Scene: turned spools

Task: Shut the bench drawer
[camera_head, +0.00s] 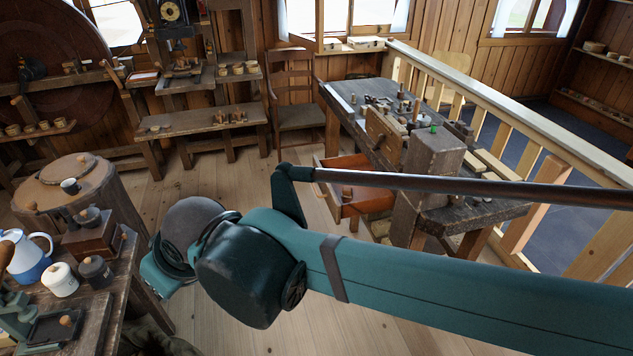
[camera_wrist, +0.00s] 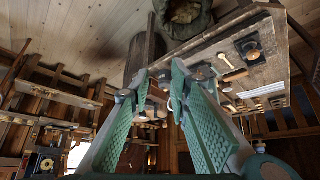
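The bench drawer (camera_head: 362,204) is a reddish-brown wooden box. It stands pulled out from under the workbench (camera_head: 482,210), on the bench's left side, and something small lies in it. My arm crosses in front and hides part of the drawer. My gripper (camera_wrist: 160,72) shows in the wrist view with two green ribbed fingers, apart at the tips and empty between. In the head view my wrist hangs at the lower left, well away from the drawer and near the left table. I cannot make out the drawer in the wrist view.
A table (camera_head: 97,310) with a blue-and-white jug (camera_head: 25,262) and small pots stands at the lower left. A round stump-like block (camera_head: 50,188) is behind it. A chair (camera_head: 298,95) stands behind the drawer. Plank floor (camera_head: 195,180) lies clear between stump and drawer.

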